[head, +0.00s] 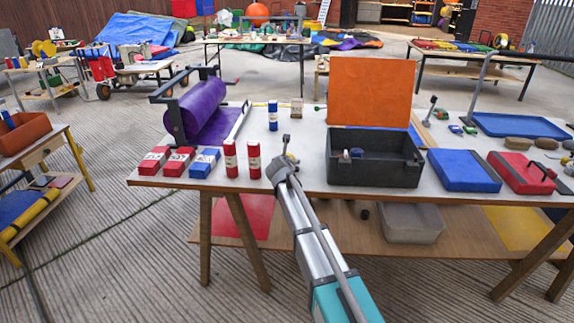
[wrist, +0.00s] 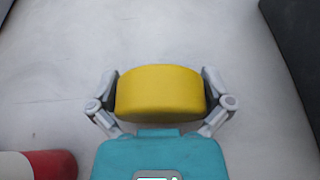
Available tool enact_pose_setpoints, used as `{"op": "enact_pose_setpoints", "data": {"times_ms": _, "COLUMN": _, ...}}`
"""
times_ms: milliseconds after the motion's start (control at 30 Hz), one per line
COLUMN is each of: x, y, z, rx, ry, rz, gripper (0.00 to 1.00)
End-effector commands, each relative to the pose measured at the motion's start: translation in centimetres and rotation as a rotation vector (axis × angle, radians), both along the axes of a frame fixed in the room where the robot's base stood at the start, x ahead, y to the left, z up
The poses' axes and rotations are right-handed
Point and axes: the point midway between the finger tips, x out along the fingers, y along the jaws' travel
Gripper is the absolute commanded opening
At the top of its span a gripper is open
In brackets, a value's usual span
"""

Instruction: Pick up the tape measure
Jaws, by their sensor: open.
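A yellow rounded block, which looks like the tape measure (wrist: 160,92), rests on the pale table top in the wrist view. My gripper (wrist: 161,86) is open around it, with one grey finger at its left side and one at its right. The fingers are very close to its sides; I cannot tell whether they touch it. In the head view my gripper (head: 286,160) is low over the front of the table, between the red cans and the black case. The tape measure is hidden there behind my arm.
A red can (head: 254,159) stands close left of my gripper. The open black case (head: 374,172) with an orange lid is to the right. A purple roller (head: 203,107), a blue can (head: 273,115) and a blue box (head: 463,170) share the table (head: 222,184).

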Motion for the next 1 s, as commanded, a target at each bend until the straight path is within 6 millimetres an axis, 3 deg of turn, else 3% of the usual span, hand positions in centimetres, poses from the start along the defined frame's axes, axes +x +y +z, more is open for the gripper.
{"op": "enact_pose_setpoints", "data": {"times_ms": 167, "x": -0.01, "y": -0.01, "z": 0.0, "rx": 0.0, "ry": 0.0, "rz": 0.0, "gripper": 1.0}}
{"op": "enact_pose_setpoints", "data": {"times_ms": 500, "x": 0.0, "y": 0.0, "z": 0.0, "rx": 0.0, "ry": 0.0, "rz": 0.0, "gripper": 0.37}}
{"op": "enact_pose_setpoints", "data": {"times_ms": 533, "x": -0.01, "y": 0.0, "z": 0.01, "rx": 0.0, "ry": 0.0, "rz": 0.0, "gripper": 0.35}}
{"op": "enact_pose_setpoints", "data": {"times_ms": 1000, "x": 0.0, "y": 0.0, "z": 0.54, "rx": 0.0, "ry": 0.0, "rz": 0.0, "gripper": 0.34}}
